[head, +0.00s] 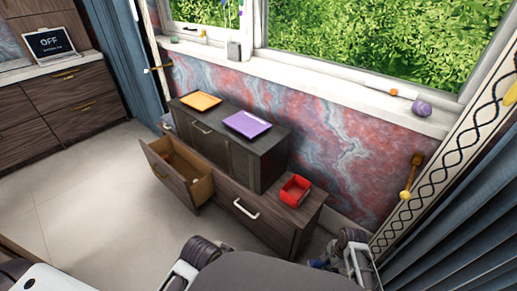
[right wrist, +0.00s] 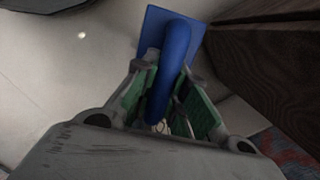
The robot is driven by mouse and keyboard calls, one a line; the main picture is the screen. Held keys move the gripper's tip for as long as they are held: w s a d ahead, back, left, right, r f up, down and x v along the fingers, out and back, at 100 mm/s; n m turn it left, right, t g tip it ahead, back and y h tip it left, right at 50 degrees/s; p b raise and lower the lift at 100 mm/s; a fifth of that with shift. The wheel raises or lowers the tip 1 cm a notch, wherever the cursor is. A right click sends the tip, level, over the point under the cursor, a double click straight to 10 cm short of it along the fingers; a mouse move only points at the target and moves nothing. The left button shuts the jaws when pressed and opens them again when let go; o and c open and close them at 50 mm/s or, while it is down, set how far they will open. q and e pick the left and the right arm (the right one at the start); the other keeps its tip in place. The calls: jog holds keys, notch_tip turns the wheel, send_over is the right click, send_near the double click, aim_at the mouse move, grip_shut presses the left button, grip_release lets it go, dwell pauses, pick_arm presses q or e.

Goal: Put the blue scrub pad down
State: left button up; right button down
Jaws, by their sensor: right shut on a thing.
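The blue scrub pad (right wrist: 183,42) shows in the right wrist view as a flat blue plate with a thick curved blue handle. My right gripper (right wrist: 163,88) is shut on the handle, with its green-lined fingers on both sides. The pad's plate points away from the gripper, over a pale floor. In the head view my right gripper (head: 322,263) is small and partly hidden at the bottom, right of the middle. A bit of blue shows there. My left gripper is not in view.
A low wooden cabinet (head: 262,212) has an open drawer (head: 190,190) at its left. A red open box (head: 295,190) sits on its lower top. A purple tray (head: 247,125) and an orange tray (head: 200,101) lie on the dark upper unit.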

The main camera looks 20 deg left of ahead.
jog(key=w+a+r+n, duration=0.4)
jog(key=r+n, duration=0.1)
jog(key=r, duration=0.5)
jog(key=w+a+r+n+h, duration=0.1)
jog(key=w+a+r+n, duration=0.3)
jog(key=r, duration=0.7)
jog(key=w+a+r+n+g+h, duration=0.1)
jog(key=w+a+r+n, duration=0.3)
jog(key=r, duration=0.6)
jog(key=n, duration=0.2)
jog(key=shift+w+a+r+n, duration=0.4)
jog(key=shift+d, duration=0.15)
